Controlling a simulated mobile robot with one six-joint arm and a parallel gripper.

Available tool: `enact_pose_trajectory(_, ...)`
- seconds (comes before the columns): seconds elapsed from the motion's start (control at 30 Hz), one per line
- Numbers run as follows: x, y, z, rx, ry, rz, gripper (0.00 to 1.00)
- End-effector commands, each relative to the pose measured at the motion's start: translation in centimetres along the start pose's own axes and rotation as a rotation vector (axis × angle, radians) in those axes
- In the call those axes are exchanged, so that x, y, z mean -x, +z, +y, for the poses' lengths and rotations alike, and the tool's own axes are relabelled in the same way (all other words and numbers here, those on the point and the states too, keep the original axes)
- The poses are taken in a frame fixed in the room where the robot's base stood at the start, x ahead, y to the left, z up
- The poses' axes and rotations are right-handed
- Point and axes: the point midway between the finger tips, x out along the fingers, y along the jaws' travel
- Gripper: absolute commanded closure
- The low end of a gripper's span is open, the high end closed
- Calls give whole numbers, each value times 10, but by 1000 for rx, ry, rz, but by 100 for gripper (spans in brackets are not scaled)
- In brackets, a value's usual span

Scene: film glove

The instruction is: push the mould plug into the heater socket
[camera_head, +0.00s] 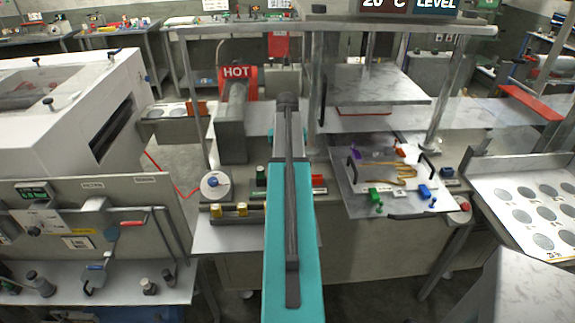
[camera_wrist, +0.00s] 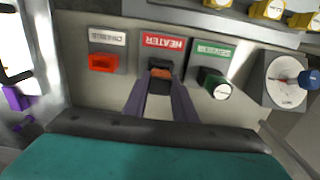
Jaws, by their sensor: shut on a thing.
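In the wrist view the labels read upside down. The heater socket (camera_wrist: 164,56) is the middle of three, under a red HEATER label. My gripper (camera_wrist: 161,84) points straight at it, its two purple fingers shut on the mould plug (camera_wrist: 160,73). In the head view my teal arm hides the gripper, plug and heater socket.
A round dial (camera_wrist: 284,82) stands farther right, with yellow fittings (camera_wrist: 268,9) at the top.

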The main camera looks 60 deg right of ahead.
Motion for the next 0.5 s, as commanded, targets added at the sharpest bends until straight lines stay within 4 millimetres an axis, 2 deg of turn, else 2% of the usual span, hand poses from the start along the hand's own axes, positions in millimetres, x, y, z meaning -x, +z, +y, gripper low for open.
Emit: enact_pose_trajectory(0.5,-9,0,0,0,0,0,98)
